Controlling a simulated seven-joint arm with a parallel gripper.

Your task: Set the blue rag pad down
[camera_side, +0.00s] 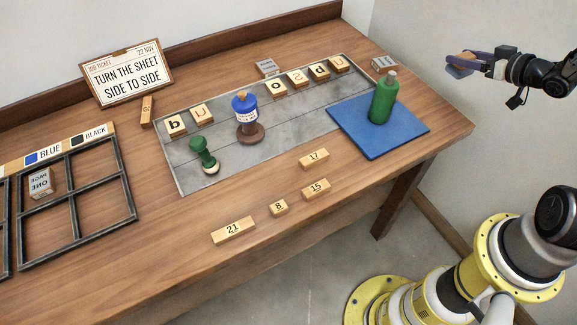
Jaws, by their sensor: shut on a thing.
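My gripper (463,60) is at the upper right, in the air beyond the right end of the table. It is shut on a small tan piece with a blue underside, which looks like the blue rag pad (459,72). My fingers hide part of it. The pad is apart from the table and everything on it. A flat blue mat (408,130) lies at the table's right end, with a green bottle (383,98) standing upright on it.
A grey slab (230,165) carries letter tiles, a blue-topped piece on a brown foot (247,120) and a green-handled stamp (203,155). Numbered blocks (314,159) lie along the front. A dark divided frame (75,200) and a sign (122,73) are at left.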

